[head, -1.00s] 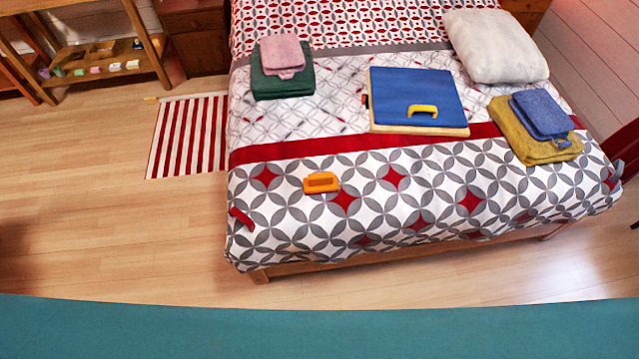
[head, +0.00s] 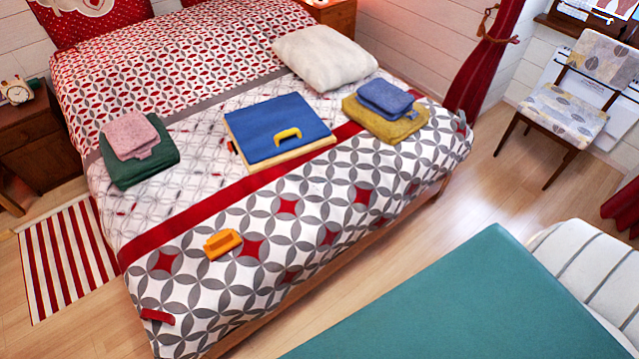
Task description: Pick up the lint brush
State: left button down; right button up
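A small orange block-like item with a raised handle (head: 223,243) lies on the patterned bedspread near the bed's front edge; it looks most like the lint brush, but its bristles or pad cannot be seen. A small red item (head: 158,316) lies at the near left corner of the bed (head: 330,208), too small to make out clearly. Neither of my grippers shows in the head view, and nothing touches the orange item.
On the bed are a blue case with yellow handle (head: 265,128), pink-green folded cloths (head: 150,170), blue-yellow folded cloths (head: 400,122) and a white pillow (head: 325,57). A teal surface (head: 450,305) fills the lower right. A chair (head: 570,100) stands right; floor between is clear.

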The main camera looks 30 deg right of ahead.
aim_at(218, 246)
jog(key=i+l+u, duration=0.15)
jog(key=l+u, duration=0.3)
jog(key=l, duration=0.15)
jog(key=l+u, duration=0.95)
jog(key=l, duration=0.3)
